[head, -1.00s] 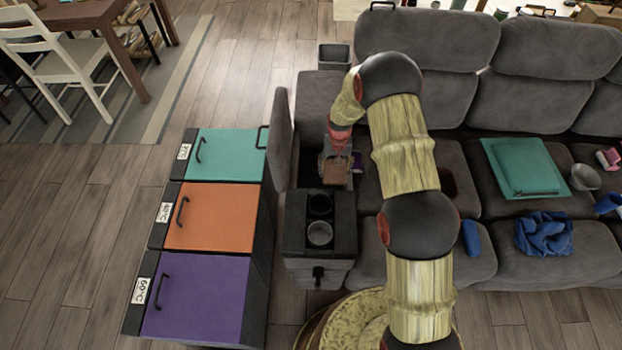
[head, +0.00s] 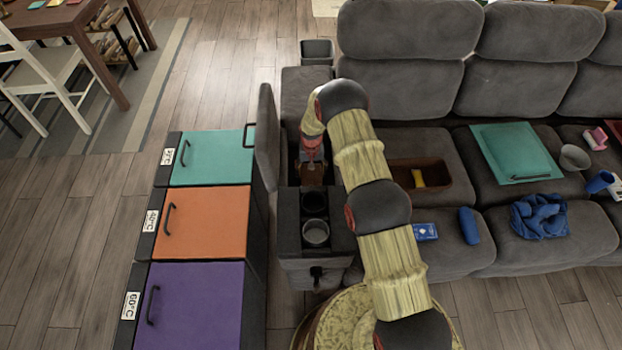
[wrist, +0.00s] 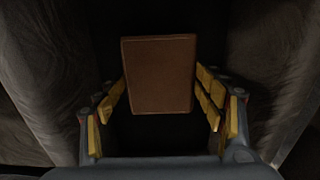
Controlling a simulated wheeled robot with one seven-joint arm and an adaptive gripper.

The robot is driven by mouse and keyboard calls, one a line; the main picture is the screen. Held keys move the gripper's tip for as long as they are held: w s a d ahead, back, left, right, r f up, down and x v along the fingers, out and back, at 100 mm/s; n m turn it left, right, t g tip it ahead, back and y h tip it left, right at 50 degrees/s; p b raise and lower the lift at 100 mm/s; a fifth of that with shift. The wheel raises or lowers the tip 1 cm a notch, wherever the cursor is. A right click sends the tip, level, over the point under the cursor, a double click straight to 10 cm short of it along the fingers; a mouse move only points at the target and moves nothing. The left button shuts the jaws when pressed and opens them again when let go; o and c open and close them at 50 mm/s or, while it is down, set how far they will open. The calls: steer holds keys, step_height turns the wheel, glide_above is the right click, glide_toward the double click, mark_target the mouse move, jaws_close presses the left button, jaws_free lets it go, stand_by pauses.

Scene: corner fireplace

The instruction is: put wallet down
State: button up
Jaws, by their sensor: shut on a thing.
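The brown wallet (wrist: 158,75) is flat and rectangular. It sits between the yellow-padded fingers of my gripper (wrist: 160,95) in the wrist view, with a dark space behind it. In the head view my gripper (head: 312,166) points down at the open sofa armrest compartment, behind the two cup holders. The wallet (head: 312,176) shows there as a small brown patch under the fingers. My gripper is shut on the wallet. The compartment's floor is too dark to see.
The armrest's raised lid (head: 267,140) stands left of my gripper. Cup holders (head: 315,232) are in front of it. An open seat compartment (head: 440,178) holds a yellow thing (head: 418,178).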

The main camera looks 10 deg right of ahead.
mark_target(311, 174)
steer(key=shift+f+b, duration=0.65)
steer(key=shift+f, duration=1.15)
steer(key=shift+f, duration=0.15)
steer(key=o, duration=1.2)
steer(key=shift+c, duration=0.2)
